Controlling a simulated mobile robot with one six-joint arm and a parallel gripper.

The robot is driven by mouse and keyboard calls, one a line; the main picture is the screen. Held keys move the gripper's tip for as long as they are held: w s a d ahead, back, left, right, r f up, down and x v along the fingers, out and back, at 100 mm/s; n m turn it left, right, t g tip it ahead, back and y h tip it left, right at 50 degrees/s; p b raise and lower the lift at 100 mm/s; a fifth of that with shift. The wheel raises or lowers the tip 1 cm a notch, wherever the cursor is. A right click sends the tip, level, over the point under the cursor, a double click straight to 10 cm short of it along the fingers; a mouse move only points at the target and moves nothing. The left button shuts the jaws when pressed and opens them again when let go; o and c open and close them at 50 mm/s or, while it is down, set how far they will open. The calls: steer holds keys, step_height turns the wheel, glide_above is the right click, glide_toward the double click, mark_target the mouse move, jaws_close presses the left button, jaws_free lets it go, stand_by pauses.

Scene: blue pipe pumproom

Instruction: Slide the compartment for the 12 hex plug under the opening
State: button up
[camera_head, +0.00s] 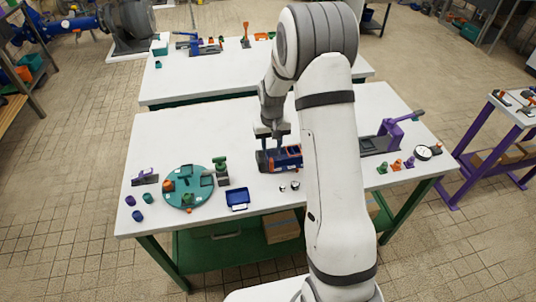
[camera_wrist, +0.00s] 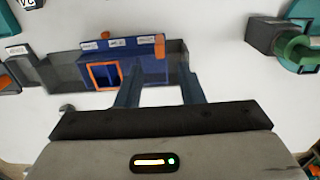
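The sliding device shows in the wrist view as a dark grey rail (camera_wrist: 60,72) with a blue block (camera_wrist: 150,68) on it. The block carries small white labels along its back edge, too small to read. An orange-framed opening (camera_wrist: 103,77) is on its left part, and an orange knob (camera_wrist: 160,46) stands at its right. The blue-and-orange device (camera_head: 288,157) also shows in the head view at the table's middle. My gripper (camera_wrist: 158,85) is open; its two fingers are apart, over the block's near right side. Whether they touch it I cannot tell.
In the head view, a round green tray (camera_head: 188,199) with parts and a blue bin (camera_head: 237,198) are on the left of the white table. Two small metal pieces (camera_head: 289,187) lie in front of the device. A purple-handled clamp (camera_head: 390,136) stands to the right.

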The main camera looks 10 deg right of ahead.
mark_target(271, 160)
step_height(271, 160, down, 6)
steer(key=shift+r+p, duration=0.15)
steer(key=shift+p, duration=0.4)
steer(key=shift+c, duration=0.3)
jaws_close()
